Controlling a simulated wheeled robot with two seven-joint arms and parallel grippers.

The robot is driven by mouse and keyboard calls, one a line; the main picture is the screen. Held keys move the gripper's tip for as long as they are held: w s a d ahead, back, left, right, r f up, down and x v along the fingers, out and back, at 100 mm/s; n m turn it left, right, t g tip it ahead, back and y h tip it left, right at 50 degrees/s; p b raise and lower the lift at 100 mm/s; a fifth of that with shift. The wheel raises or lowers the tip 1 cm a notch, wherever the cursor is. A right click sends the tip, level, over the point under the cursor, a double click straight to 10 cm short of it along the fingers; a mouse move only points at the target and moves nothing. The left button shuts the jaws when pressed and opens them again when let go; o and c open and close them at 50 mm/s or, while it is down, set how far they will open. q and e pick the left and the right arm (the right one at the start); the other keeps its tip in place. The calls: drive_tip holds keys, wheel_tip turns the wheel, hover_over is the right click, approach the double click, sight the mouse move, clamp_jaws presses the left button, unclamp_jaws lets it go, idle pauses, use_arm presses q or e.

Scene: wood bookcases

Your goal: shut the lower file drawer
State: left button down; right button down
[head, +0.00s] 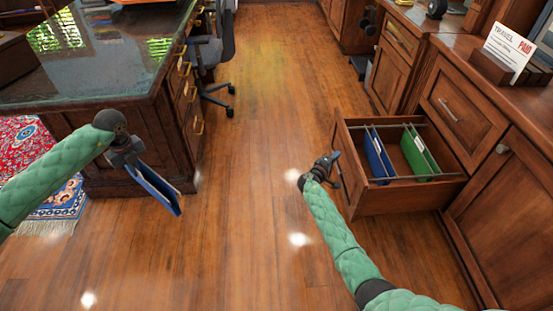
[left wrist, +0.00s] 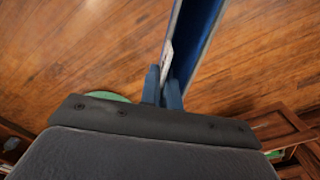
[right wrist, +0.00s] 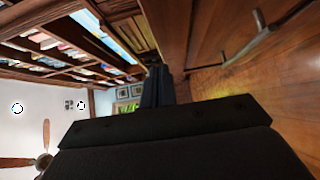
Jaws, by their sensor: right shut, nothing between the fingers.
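The lower file drawer (head: 408,201) is pulled well out of the wood cabinet at the right. A blue folder (head: 377,152) and a green folder (head: 420,153) hang inside it. My right gripper (head: 333,163) is shut and empty, close to the drawer's front; I cannot tell whether it touches. The right wrist view shows its closed fingers (right wrist: 158,86) beside a wood panel with a metal bar handle (right wrist: 266,38). My left gripper (head: 132,160) is shut on a blue folder (head: 158,190), held above the floor; the left wrist view shows the folder (left wrist: 197,38) between its fingers.
The drawer above (head: 450,112) is closed. A paper sign (head: 508,50) stands on the cabinet top. A glass-topped desk (head: 100,80), an office chair (head: 212,50) and a red and blue rug (head: 30,160) are at the left. The wood floor between is clear.

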sight(351, 150)
use_arm(q)
drive_tip(key=shift+r, duration=0.2)
use_arm(e)
drive_tip(key=shift+w+d, duration=0.2)
drive_tip(key=shift+d, duration=0.95)
drive_tip(key=shift+w+d, duration=0.15)
drive_tip(key=shift+d, duration=1)
drive_tip(key=shift+d, duration=0.1)
